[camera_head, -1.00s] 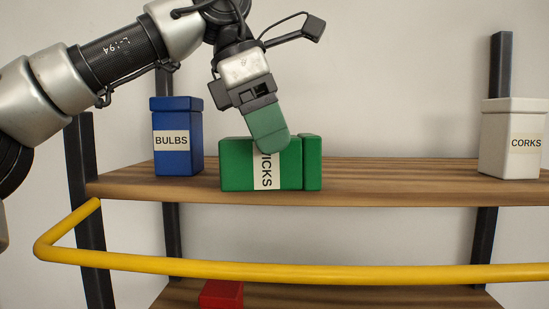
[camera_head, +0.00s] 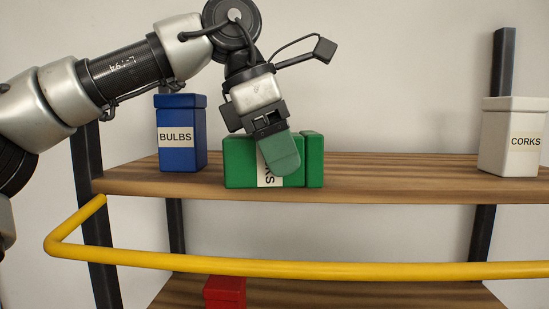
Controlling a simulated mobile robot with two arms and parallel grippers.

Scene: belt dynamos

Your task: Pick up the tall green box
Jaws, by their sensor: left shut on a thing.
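The green box (camera_head: 240,163) lies on its side on the upper wooden shelf, with its lid end to the right. Its white label is turned sideways and partly covered; only the last letters show. My left gripper (camera_head: 279,152) reaches down over the box from above and is shut on it. One green-tipped finger lies across the front face, over the label. The other finger is hidden behind the box. The box still appears to rest on the shelf. My right gripper is not in view.
A blue BULBS box (camera_head: 181,143) stands to the left and a white CORKS box (camera_head: 508,150) far right on the upper shelf (camera_head: 400,175). A yellow rail (camera_head: 320,268) runs in front. A red box (camera_head: 225,292) is on the lower shelf. Shelf space right of the green box is clear.

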